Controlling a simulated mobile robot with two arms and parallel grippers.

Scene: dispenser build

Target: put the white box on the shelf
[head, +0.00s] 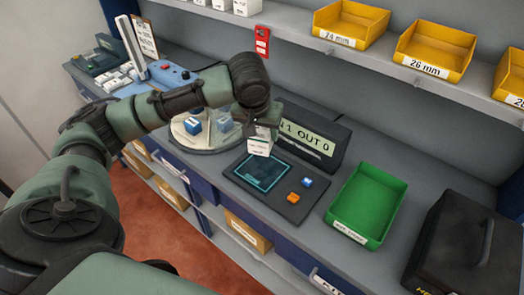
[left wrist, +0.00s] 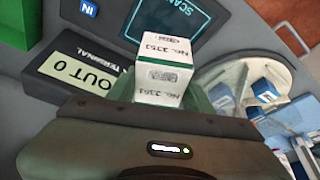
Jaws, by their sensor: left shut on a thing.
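The white box (head: 260,143), with black lettering and a green band, hangs in my left gripper (head: 264,127). It is in the air near the scan pad and in front of the terminal. In the left wrist view the box (left wrist: 163,72) sits between the two fingers, which are closed on it. The grey shelf (head: 290,22) runs along the wall above the counter, higher than the box and apart from it. My right gripper is not in view.
Small white boxes (head: 222,4) and yellow bins (head: 434,50) stand on the shelf, with free room between. On the counter are the OUT terminal (head: 318,146), scan pad (head: 262,174), round carousel (head: 190,142), green bin (head: 367,205) and black case (head: 465,245).

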